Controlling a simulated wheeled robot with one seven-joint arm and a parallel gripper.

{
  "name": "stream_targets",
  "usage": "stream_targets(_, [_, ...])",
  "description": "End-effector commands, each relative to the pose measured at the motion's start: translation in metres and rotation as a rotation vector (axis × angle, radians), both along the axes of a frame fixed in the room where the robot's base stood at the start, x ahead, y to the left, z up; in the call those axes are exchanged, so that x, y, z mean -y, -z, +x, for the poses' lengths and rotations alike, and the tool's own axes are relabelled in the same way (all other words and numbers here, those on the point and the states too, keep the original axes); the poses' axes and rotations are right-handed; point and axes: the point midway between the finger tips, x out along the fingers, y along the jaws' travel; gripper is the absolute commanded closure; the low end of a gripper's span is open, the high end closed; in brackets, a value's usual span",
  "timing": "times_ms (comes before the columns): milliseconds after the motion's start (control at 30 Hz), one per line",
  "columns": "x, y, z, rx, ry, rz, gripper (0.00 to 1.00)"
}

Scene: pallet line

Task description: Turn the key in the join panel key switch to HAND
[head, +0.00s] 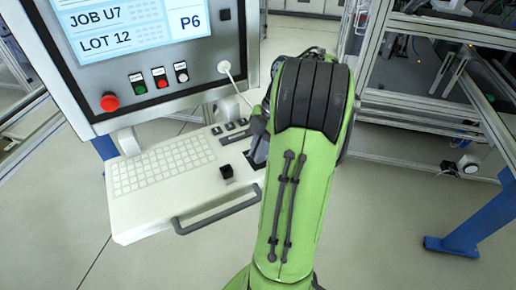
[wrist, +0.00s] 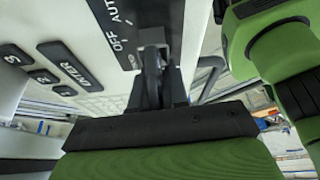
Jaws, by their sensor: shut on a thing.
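The join panel key switch has a dark label plate (wrist: 112,28) in the wrist view, with OFF and AUTO readable. The HAND mark cannot be read. A grey metal piece, the key (wrist: 153,37), stands at the plate's right part. My gripper (wrist: 152,62) is shut on the key, with its dark fingers in front of it. The key's slot and its exact angle are hidden by the fingers. In the head view my gripper (head: 258,150) is at the right end of the pale console, mostly behind my green arm, and the key is hidden there.
A keyboard console (head: 130,215) with a front handle (head: 218,215) lies below the screen panel (head: 235,45). Its red stop button (head: 109,102) and small push buttons are left of my arm. Black keys, one marked ENTER (wrist: 68,66), lie beside the plate. Aluminium frames (head: 420,108) stand right.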

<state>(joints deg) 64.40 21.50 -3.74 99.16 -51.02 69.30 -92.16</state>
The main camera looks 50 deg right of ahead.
Motion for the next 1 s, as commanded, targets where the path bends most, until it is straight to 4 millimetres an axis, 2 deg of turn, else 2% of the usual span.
stream_targets(200, [0.0, 0.001, -0.001, -0.002, -0.043, 0.003, 1.0])
stream_targets(533, [0.002, 0.003, -0.016, -0.003, -0.685, 0.0, 1.0])
stream_targets(567, [0.002, 0.002, -0.017, -0.002, -0.691, 0.001, 0.83])
stream_targets(733, [0.002, 0.0, -0.017, -0.002, -0.679, 0.003, 0.57])
stream_targets(933, [0.001, 0.0, -0.016, -0.002, -0.677, 0.002, 0.56])
stream_targets(1000, [0.001, 0.0, -0.016, -0.002, -0.677, 0.002, 0.47])
